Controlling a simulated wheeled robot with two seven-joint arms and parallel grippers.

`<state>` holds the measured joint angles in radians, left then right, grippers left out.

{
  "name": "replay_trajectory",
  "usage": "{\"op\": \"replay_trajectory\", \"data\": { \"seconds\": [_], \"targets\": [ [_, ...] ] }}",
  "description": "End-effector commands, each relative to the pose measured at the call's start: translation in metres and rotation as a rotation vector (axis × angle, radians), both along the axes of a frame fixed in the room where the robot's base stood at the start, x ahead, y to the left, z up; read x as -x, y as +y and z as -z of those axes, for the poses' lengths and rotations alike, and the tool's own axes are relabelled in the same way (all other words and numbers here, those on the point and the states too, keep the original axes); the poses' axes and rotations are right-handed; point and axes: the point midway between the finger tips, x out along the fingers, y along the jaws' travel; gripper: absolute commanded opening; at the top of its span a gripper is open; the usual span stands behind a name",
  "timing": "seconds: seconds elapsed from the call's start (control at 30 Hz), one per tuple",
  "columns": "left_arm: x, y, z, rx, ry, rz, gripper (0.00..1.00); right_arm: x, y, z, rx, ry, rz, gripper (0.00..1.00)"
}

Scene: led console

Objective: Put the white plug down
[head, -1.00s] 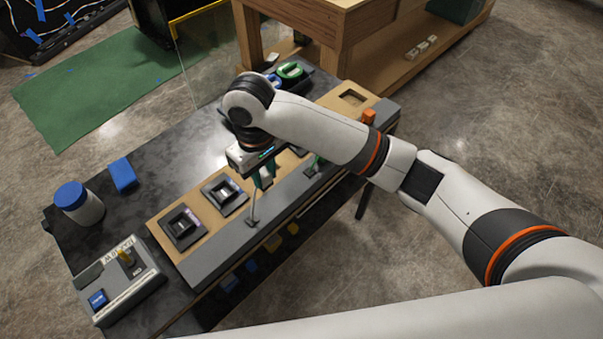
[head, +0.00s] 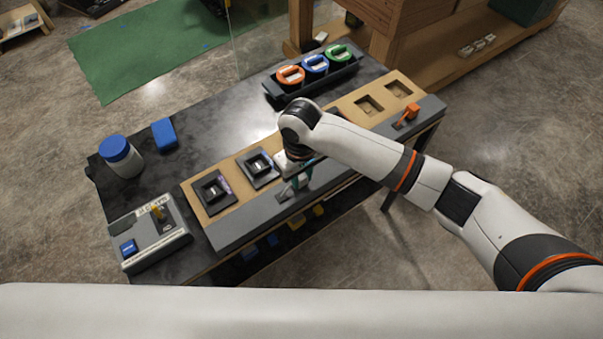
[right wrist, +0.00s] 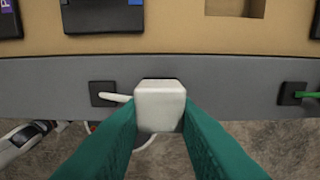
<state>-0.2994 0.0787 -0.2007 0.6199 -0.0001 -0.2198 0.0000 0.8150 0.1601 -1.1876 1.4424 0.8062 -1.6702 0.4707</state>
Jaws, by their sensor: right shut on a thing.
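A white plug (right wrist: 160,104) is held between the green fingers of my right gripper (right wrist: 160,118) in the right wrist view. In the head view the same gripper (head: 300,180) is over the console's grey front strip (head: 245,222); the plug cannot be made out there. In the right wrist view the plug appears over that strip's near edge; I cannot tell whether it touches. A white cable runs left from beside the plug to a small black square (right wrist: 102,93) on the strip. My left gripper is not in view.
Black modules (head: 213,192) sit in the wooden panel, with empty recesses (head: 368,105) farther right. An orange lever (head: 408,114) and a green cable (right wrist: 306,95) are at the right. A rack (head: 312,84) holds orange, blue and green round items. A white jar (head: 121,158) stands at left.

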Motion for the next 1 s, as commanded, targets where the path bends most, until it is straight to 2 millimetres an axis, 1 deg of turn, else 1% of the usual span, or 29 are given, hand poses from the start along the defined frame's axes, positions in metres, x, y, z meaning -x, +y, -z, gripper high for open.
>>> {"op": "replay_trajectory", "data": {
  "seconds": [0.07,0.1,0.17,0.2,0.47,0.6,0.67,0.77,1.0],
  "targets": [
    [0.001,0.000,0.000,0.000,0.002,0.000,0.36,0.000,0.000,0.002,0.000,0.001,0.000,0.00],
    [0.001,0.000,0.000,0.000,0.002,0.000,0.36,0.000,0.000,0.002,-0.001,0.001,0.000,0.31],
    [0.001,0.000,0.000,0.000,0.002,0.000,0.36,0.000,0.000,0.002,-0.001,0.001,0.000,0.41],
    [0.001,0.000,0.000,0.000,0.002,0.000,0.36,0.000,0.000,0.002,-0.001,0.001,0.000,0.48],
    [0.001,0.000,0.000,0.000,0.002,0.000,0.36,0.000,0.000,0.002,0.000,0.000,0.000,0.48],
    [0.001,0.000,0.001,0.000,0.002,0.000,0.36,-0.001,0.000,-0.006,-0.002,-0.002,0.001,0.48],
    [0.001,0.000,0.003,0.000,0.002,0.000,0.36,-0.001,0.001,-0.014,-0.002,-0.003,0.000,0.48],
    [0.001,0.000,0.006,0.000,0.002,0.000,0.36,-0.001,0.001,-0.032,-0.004,-0.003,-0.001,0.48],
    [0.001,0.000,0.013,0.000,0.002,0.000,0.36,-0.002,0.002,-0.085,-0.004,-0.003,-0.001,0.48]
  ]
}}
